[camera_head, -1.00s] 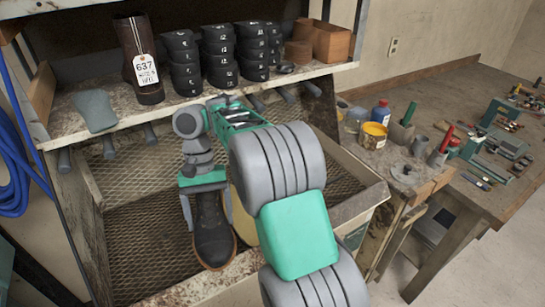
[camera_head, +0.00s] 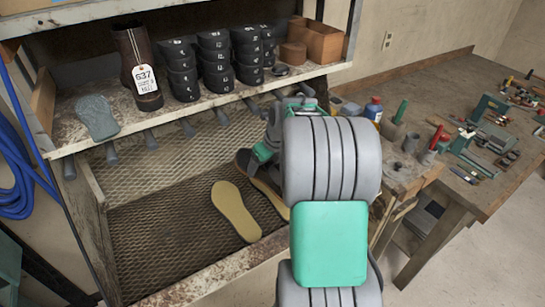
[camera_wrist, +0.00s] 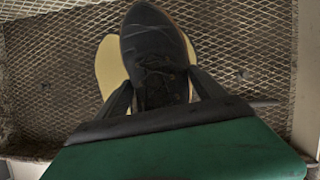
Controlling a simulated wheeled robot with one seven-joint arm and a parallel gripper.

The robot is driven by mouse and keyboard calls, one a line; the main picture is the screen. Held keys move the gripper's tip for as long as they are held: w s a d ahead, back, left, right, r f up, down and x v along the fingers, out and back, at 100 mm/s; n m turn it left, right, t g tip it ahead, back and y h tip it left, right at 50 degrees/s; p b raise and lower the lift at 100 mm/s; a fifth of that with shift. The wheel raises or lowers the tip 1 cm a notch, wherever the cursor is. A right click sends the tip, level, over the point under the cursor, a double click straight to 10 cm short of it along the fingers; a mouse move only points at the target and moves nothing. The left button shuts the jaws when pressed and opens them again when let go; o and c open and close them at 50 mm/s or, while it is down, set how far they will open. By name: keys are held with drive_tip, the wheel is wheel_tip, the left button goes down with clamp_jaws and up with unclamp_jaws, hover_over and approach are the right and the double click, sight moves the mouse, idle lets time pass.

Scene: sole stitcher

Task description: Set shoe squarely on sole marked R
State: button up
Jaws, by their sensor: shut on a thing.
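My gripper (camera_wrist: 160,95) is shut on a black laced shoe (camera_wrist: 153,50), with one finger on each side in the wrist view. In the head view the shoe (camera_head: 244,160) is mostly hidden behind my arm. Two tan soles lie side by side on the mesh. The left sole (camera_head: 236,210) is bare and in full view. The right sole (camera_head: 272,196) is partly hidden by my arm. In the wrist view the shoe overlaps both soles, and tan edges (camera_wrist: 108,66) show beside it. I cannot tell whether it touches a sole. No R mark is legible.
A shelf above the mesh tray (camera_head: 170,235) holds a tall brown boot (camera_head: 136,60) with a 637 tag, stacked black pieces (camera_head: 215,60) and a grey sole-shaped piece (camera_head: 96,116). Handles project below the shelf edge. A cluttered tool bench (camera_head: 430,100) stands at the right.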

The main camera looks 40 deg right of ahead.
sight(272, 172)
drive_tip(key=d, duration=0.1)
drive_tip(key=m, duration=0.1)
drive_tip(key=d+m, duration=0.1)
drive_tip(key=shift+s+d+r+h, duration=0.2)
drive_tip(key=shift+s+d+h, duration=0.05)
drive_tip(key=shift+d+h, duration=0.15)
drive_tip(key=shift+f, duration=0.15)
wheel_tip(272, 172, down, 5)
drive_tip(key=b, duration=0.4)
drive_tip(key=shift+f+b, duration=0.15)
drive_tip(key=shift+b, duration=0.2)
drive_tip(key=shift+f+b, duration=0.35)
drive_tip(key=shift+f, duration=0.95)
drive_tip(key=shift+r, duration=0.1)
drive_tip(key=shift+f+p, duration=0.35)
drive_tip(key=shift+f, duration=0.05)
drive_tip(key=o, duration=1.6)
drive_tip(key=shift+o, duration=0.2)
